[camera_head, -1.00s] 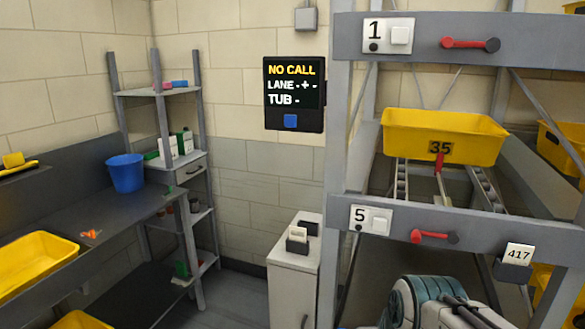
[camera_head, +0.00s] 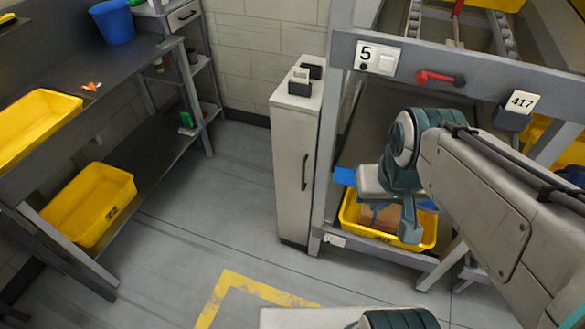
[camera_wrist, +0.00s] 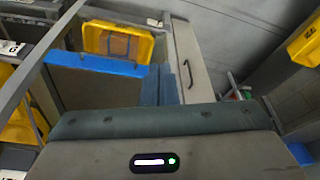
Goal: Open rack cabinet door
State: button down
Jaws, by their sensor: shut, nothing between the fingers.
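The narrow grey cabinet (camera_head: 287,160) stands on the floor against the left end of the rack. Its door looks closed, with a dark vertical bar handle (camera_head: 305,172) on the face. The cabinet also shows in the wrist view (camera_wrist: 188,50), with its handle (camera_wrist: 187,76) right of my fingers. My gripper (camera_head: 410,230) is in front of the rack's lower level, to the right of the cabinet and apart from the handle. Its teal fingers (camera_wrist: 160,72) are together and empty in the wrist view.
A yellow tub (camera_head: 352,218) sits low in the rack behind my gripper. The rack's left post (camera_head: 338,110) stands close to the cabinet. A bench (camera_head: 130,80) with yellow tubs is at left. The floor (camera_head: 210,225) before the cabinet is clear.

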aim_at(294, 133)
jog(key=u, duration=0.05)
jog(key=k, duration=0.55)
jog(key=u, duration=0.8)
jog(key=i, duration=1.15)
jog(key=z, duration=0.4)
